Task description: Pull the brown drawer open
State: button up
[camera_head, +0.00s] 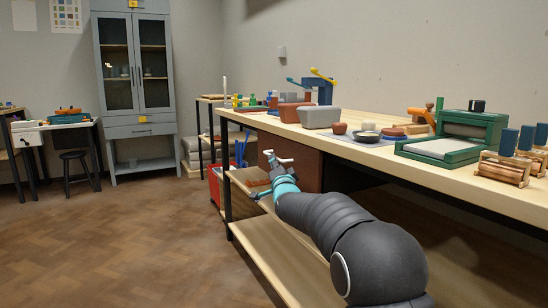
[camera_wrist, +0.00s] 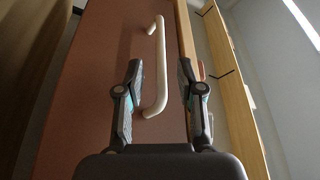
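The brown drawer (camera_head: 303,166) hangs under the long workbench top, near the bench's far end; its brown front (camera_wrist: 95,70) fills much of the wrist view. A white bar handle (camera_head: 283,161) stands out from that front, and its long bar (camera_wrist: 162,60) shows plainly in the wrist view. My gripper (camera_head: 270,174) is at the handle. In the wrist view my gripper (camera_wrist: 160,85) is open, with one finger on each side of the bar's lower part. A gap shows between the bar and each finger. I cannot tell whether the drawer is fully closed.
The bench top (camera_head: 455,186) runs along the right above my arm, holding a green press (camera_head: 460,138) and a grey box (camera_head: 320,118). A lower shelf (camera_head: 262,245) lies below. A red bin (camera_head: 214,186) stands beyond the bench. The floor (camera_head: 130,235) at left is clear.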

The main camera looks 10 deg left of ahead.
jog(key=shift+p+x, duration=0.35)
jog(key=shift+x, duration=2.4)
grip_shut()
